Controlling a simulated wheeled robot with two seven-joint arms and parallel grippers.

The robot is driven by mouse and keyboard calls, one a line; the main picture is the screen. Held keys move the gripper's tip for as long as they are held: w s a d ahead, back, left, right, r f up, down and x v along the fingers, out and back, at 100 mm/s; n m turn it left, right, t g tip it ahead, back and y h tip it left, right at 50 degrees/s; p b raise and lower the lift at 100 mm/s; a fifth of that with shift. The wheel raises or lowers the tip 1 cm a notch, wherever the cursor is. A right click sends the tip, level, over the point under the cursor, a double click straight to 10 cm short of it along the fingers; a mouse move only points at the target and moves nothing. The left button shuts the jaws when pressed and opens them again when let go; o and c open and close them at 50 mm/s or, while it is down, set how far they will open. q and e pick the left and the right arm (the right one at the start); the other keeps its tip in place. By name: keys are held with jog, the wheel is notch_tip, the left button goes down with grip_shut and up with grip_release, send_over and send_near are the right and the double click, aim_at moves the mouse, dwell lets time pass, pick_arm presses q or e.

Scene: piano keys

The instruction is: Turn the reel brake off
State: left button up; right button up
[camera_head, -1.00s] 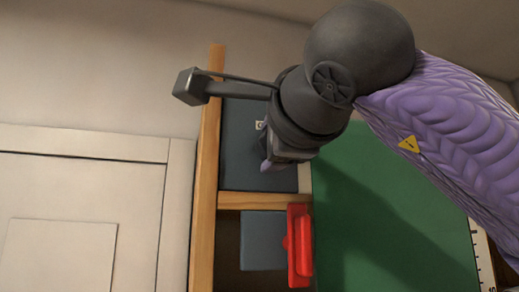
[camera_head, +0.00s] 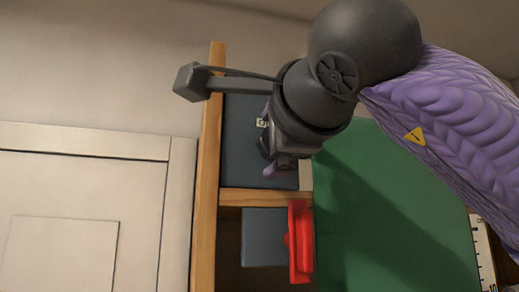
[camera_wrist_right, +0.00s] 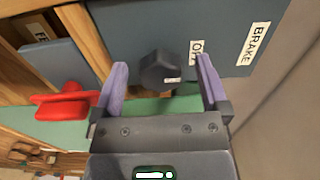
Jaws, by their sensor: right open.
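The brake panel (camera_wrist_right: 225,18) is a dark blue-grey plate with a white BRAKE label (camera_wrist_right: 253,43) and a smaller label that seems to read OFF (camera_wrist_right: 195,50), partly covered by a finger. A dark knob (camera_wrist_right: 160,68) with a small white mark stands on it. My right gripper (camera_wrist_right: 161,72) is open, with its purple fingers on either side of the knob and gaps visible on both sides. In the head view the right gripper (camera_head: 272,160) is in front of the panel (camera_head: 245,105) and hides the knob. My left gripper is not in view.
A red handle (camera_head: 300,242) on another blue-grey plate (camera_head: 263,238) lies below, beside a green surface (camera_head: 400,220). It also shows left of the fingers in the wrist view (camera_wrist_right: 66,101). A wooden frame (camera_head: 206,170) and a pale panelled wall (camera_head: 80,220) are at left.

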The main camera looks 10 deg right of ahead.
jog(key=s+b, duration=0.3)
jog(key=s, duration=0.6)
jog(key=shift+s+b, duration=0.3)
jog(key=shift+d, duration=0.1)
